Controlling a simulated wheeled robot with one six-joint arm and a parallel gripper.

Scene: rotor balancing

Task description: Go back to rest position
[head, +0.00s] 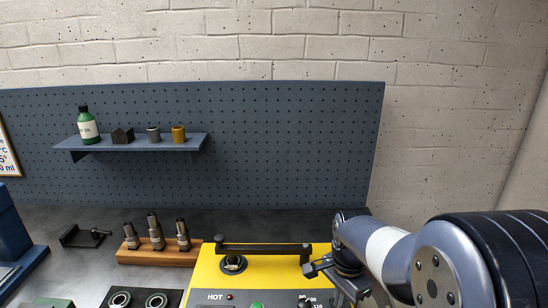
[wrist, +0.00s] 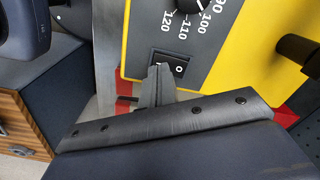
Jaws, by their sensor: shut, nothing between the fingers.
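My gripper (wrist: 154,86) is shut and empty; its narrow fingertips show in the wrist view. They overlap the lower left of a black rocker switch (wrist: 178,66) marked O on the yellow machine (wrist: 140,45). I cannot tell whether they touch it. In the head view my arm reaches in from the lower right, and the gripper is at the right end of the yellow machine (head: 208,268), its tips not clear. A dial (wrist: 212,4) with numbers up to 120 is beside the switch.
A pegboard shelf (head: 140,143) holds a green bottle (head: 86,125) and small parts.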

